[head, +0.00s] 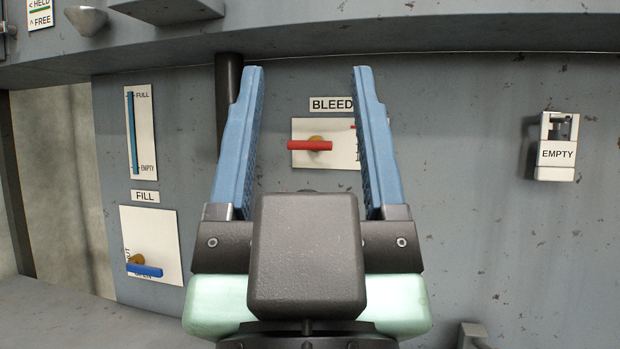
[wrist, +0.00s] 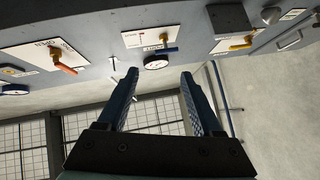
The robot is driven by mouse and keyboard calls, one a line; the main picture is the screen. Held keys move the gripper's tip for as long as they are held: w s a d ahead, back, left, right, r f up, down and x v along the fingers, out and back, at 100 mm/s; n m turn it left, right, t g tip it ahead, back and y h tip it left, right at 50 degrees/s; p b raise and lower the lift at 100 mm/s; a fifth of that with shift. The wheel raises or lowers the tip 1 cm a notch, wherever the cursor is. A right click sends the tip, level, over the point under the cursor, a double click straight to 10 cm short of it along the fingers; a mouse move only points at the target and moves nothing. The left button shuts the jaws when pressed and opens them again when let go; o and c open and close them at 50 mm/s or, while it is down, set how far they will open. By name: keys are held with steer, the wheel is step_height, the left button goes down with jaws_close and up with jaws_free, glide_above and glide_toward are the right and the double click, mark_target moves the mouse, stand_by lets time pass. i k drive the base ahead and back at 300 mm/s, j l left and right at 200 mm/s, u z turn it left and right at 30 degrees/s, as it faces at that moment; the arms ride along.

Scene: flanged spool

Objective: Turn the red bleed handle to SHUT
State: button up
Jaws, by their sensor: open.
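The red bleed handle (head: 310,145) lies level on a brass-coloured hub, in front of a white plate (head: 298,129) under the BLEED label (head: 331,104). My gripper (head: 306,72) is open and empty. In the head view the handle shows between its two blue fingers, and the right finger covers the plate's right part, so most of its markings are hidden. I see no contact with the handle. In the wrist view my gripper (wrist: 158,75) points at the panel. An orange-red handle (wrist: 65,69) there sits left of the fingers; I cannot tell whether it is the bleed handle.
A blue FILL handle (head: 146,271) is at lower left, below a level gauge (head: 133,132). A dark vertical pipe (head: 229,95) stands by the left finger. A white EMPTY block (head: 556,150) is at right. A ledge (head: 420,36) juts out above.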

mark_target(292, 145)
steer(key=i+l+u, duration=0.25)
steer(key=l, duration=0.2)
steer(key=l+u, duration=0.2)
steer(key=l, duration=0.2)
steer(key=i+l+u, duration=0.25)
steer(key=l, duration=0.25)
steer(key=k, duration=0.1)
